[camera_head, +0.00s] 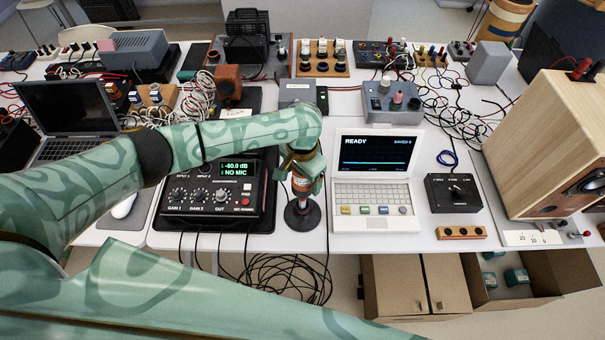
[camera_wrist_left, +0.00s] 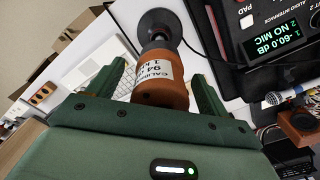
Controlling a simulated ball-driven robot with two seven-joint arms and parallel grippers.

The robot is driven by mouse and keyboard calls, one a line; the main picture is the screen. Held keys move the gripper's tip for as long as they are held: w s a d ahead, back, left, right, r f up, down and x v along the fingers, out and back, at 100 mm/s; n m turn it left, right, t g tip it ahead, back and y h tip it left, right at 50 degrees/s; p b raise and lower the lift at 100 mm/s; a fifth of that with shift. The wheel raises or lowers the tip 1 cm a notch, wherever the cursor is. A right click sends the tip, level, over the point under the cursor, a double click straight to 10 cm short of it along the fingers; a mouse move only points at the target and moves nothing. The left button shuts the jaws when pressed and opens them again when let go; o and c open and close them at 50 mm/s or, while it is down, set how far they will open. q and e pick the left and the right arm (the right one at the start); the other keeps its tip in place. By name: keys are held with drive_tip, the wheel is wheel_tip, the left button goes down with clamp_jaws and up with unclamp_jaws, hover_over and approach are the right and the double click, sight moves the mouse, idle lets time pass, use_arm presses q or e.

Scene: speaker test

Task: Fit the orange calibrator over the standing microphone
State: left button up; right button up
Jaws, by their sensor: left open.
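The orange calibrator (camera_head: 302,184) with a white label is upright on the black round-based stand (camera_head: 303,214) near the front table edge. In the left wrist view the calibrator (camera_wrist_left: 160,92) lies in line with a grey neck above the stand's black base (camera_wrist_left: 156,22). It appears seated on top of the standing microphone, whose head is hidden. My left gripper (camera_head: 303,168) is above and around it. In the wrist view the left gripper's fingers (camera_wrist_left: 157,62) are apart on either side of the calibrator, with gaps visible. My right gripper is not in view.
The audio interface (camera_head: 215,192) left of the stand reads -60.0 dB and NO MIC. A white computer (camera_head: 372,190) reading READY stands close on the right. A black knob box (camera_head: 453,193) is farther right. Cables (camera_head: 285,275) hang below the table edge.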

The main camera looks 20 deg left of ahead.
use_arm(q)
wheel_tip(320, 180, up, 16)
drive_tip(key=p, duration=0.5)
drive_tip(key=shift+r, duration=0.2)
